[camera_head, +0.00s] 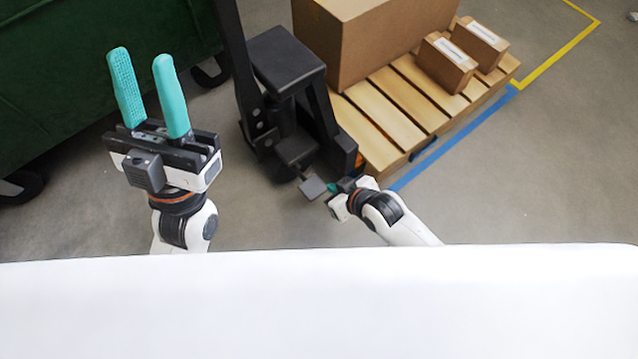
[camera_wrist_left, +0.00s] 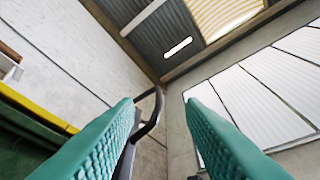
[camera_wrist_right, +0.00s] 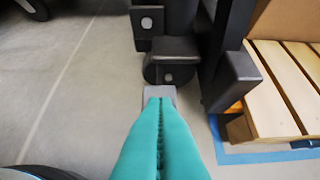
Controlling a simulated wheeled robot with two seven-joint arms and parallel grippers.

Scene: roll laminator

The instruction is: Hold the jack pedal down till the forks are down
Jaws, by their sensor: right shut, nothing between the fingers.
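The black pallet jack (camera_head: 285,75) stands left of the wooden pallet (camera_head: 392,147). Its small grey pedal (camera_head: 312,188) sticks out low at the near side. My right gripper (camera_head: 332,188) is shut and empty, with its fingertips at the pedal. In the right wrist view the teal fingers (camera_wrist_right: 160,104) are together and overlap the grey pedal (camera_wrist_right: 158,92); I cannot tell whether they press on it. The forks are hidden under the pallet. My left gripper (camera_head: 148,65) is open and empty, raised left of the jack, with its fingers pointing up.
A large cardboard box (camera_head: 365,40) and two small boxes (camera_head: 447,62) stand on the pallet. A dark green container (camera_head: 90,50) is at the left. Blue tape (camera_head: 450,140) and yellow tape (camera_head: 560,55) mark the floor. Bare floor lies between container and jack.

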